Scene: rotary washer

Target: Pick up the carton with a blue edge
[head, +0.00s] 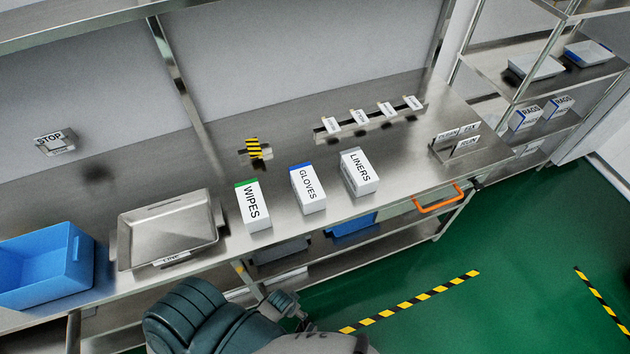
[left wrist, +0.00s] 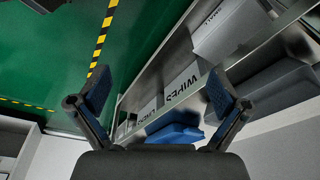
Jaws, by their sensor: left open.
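The carton with a blue edge (head: 308,190) is white, marked GLOVES, and stands upright on the steel bench. The green-edged WIPES carton (head: 253,206) is to its left and the white LINERS carton (head: 360,173) to its right. My left gripper shows in the left wrist view (left wrist: 155,100), its two fingers spread wide with nothing between them. In the head view my arm is low, in front of the bench, apart from the cartons. My right gripper is not seen.
A steel tray (head: 168,232) and a blue bin (head: 45,270) stand left on the bench (head: 280,160). A row of small labelled cards (head: 372,115) is behind the cartons. An orange handle (head: 438,199) juts from the front edge. Green floor is clear at right.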

